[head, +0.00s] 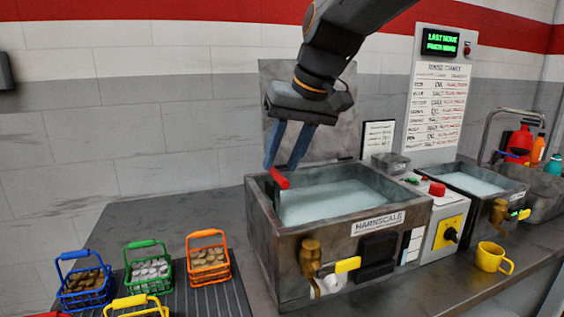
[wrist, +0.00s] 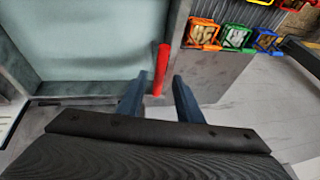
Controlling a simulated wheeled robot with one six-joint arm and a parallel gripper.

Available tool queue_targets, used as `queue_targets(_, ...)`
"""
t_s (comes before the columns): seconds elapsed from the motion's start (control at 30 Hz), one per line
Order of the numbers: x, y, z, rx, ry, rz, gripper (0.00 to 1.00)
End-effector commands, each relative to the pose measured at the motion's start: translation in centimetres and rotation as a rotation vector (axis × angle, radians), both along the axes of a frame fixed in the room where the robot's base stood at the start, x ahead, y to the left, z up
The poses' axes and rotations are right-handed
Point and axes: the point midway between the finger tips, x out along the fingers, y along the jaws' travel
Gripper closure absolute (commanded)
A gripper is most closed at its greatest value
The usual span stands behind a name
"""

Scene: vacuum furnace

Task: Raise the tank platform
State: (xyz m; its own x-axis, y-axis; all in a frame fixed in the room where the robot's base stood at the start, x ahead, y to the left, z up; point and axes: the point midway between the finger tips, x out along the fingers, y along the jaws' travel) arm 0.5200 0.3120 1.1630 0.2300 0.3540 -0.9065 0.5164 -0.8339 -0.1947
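The grey metal tank labelled HARNSCALE (head: 345,240) stands on the bench, filled with pale liquid (head: 330,200); I cannot make out a platform under the surface. A red handle (head: 279,178) sticks up at the tank's left rim. In the wrist view the red handle (wrist: 161,70) stands beside the tank wall, roughly in line with the gap between my fingers. My gripper (head: 281,167) is over that rim, pointing down, with its two blue fingers apart and nothing clamped between them. It also shows in the wrist view (wrist: 157,92). Whether a finger touches the handle cannot be told.
Several coloured wire baskets (head: 150,267) stand on a ribbed mat left of the tank. A raised lid (head: 300,140) stands behind it. A control box (head: 445,235), a second tank (head: 475,185) and a yellow mug (head: 490,256) are to the right.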

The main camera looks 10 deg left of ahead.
Motion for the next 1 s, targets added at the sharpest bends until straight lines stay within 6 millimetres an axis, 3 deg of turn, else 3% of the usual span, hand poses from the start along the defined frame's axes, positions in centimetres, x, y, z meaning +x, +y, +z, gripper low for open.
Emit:
queue_targets(0.2, 0.5, 0.6, -1.6, 0.0, 0.001, -0.002, 0.67)
queue_targets(0.47, 0.6, 0.5, -1.8, 0.001, 0.0, -0.004, 0.67)
queue_targets(0.7, 0.6, 0.5, -1.8, 0.001, -0.001, -0.004, 1.0)
queue_targets(1.0, 0.6, 0.5, -1.1, 0.001, -0.002, -0.005, 1.0)
